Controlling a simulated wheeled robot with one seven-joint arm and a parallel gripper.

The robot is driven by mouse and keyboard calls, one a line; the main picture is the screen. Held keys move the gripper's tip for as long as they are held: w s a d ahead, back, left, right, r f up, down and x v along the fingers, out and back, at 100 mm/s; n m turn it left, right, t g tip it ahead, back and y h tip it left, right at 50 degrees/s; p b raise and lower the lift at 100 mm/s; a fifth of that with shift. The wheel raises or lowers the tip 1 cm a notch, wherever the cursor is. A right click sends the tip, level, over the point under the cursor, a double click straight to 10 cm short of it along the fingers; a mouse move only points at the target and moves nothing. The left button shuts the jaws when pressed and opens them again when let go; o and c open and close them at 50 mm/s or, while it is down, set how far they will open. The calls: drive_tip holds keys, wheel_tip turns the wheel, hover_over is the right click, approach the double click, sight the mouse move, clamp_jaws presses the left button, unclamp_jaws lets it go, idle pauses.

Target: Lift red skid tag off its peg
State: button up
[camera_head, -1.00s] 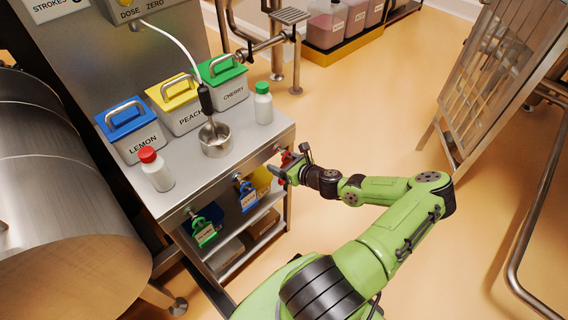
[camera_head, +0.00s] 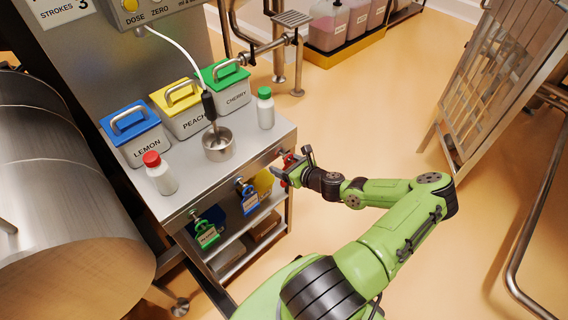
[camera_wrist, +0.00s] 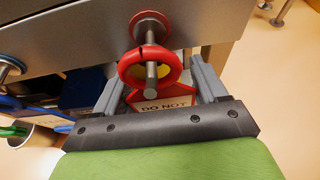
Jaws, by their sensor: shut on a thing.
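The red skid tag (camera_wrist: 128,73) has a red ring at its top, and the metal peg (camera_wrist: 151,75) still passes through that ring in the wrist view. Its lower white face with "DO NOT" lettering is partly hidden by my gripper. My gripper (camera_wrist: 155,84) has one finger on each side of the tag and is shut on it below the ring. In the head view my gripper (camera_head: 288,172) is at the right end of the bench front, with a bit of red at its tip.
A blue tag (camera_head: 249,201) and a green tag (camera_head: 207,235) hang on pegs to the left. The steel bench (camera_head: 236,171) stands above them, holding bins, two bottles and a cup. Open floor (camera_head: 370,120) lies to the right.

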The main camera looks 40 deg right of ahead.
drive_tip(key=s+p, duration=0.1)
drive_tip(key=s, duration=0.6)
idle(0.4)
